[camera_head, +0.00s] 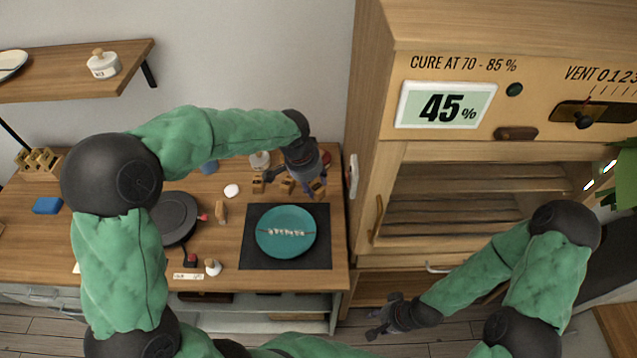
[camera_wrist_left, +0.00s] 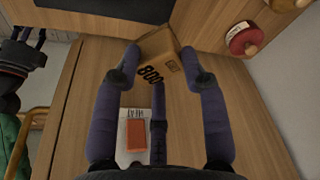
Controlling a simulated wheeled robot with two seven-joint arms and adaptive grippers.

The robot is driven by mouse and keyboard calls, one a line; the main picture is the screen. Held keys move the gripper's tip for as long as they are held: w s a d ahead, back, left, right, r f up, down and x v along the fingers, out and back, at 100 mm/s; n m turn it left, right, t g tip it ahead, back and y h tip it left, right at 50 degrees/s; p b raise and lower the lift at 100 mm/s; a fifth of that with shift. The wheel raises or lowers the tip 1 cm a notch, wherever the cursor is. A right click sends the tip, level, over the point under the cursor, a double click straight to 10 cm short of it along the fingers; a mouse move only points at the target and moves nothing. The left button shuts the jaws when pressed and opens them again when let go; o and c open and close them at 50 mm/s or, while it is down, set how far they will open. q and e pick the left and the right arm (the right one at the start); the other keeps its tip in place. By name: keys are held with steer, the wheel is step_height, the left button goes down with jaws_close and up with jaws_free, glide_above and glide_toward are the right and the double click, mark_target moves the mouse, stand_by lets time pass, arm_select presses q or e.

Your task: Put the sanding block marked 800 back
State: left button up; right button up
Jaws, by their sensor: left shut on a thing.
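The wooden sanding block marked 800 (camera_wrist_left: 157,58) is between the fingertips of my left gripper (camera_wrist_left: 160,72) in the left wrist view. The left gripper is shut on it. In the head view my left gripper (camera_head: 290,182) is at the back right of the wooden worktop, and the block (camera_head: 319,187) shows at its fingers.
A teal plate (camera_head: 286,246) with a pale seam lies on a black mat (camera_head: 258,262) in front of the blocks. The curing cabinet (camera_head: 393,160) rises close on the right.

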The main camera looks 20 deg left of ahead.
arm_select(q)
steer(key=w+f, duration=0.2)
steer(key=w, duration=0.1)
steer(key=w+f+b, duration=0.1)
steer(key=w+f, duration=0.2)
steer(key=w+a+f, duration=0.1)
steer(key=w+f, duration=0.1)
steer(key=w, duration=0.1)
steer(key=shift+a+f+b, duration=0.1)
steer(key=shift+f+b, duration=0.05)
steer(key=shift+b, duration=0.25)
steer(key=shift+w+f, duration=0.2)
steer(key=shift+f, duration=0.35)
steer(key=shift+f+b, duration=0.4)
steer(key=shift+f, duration=0.85)
steer(key=shift+f, duration=0.2)
steer(key=o, duration=1)
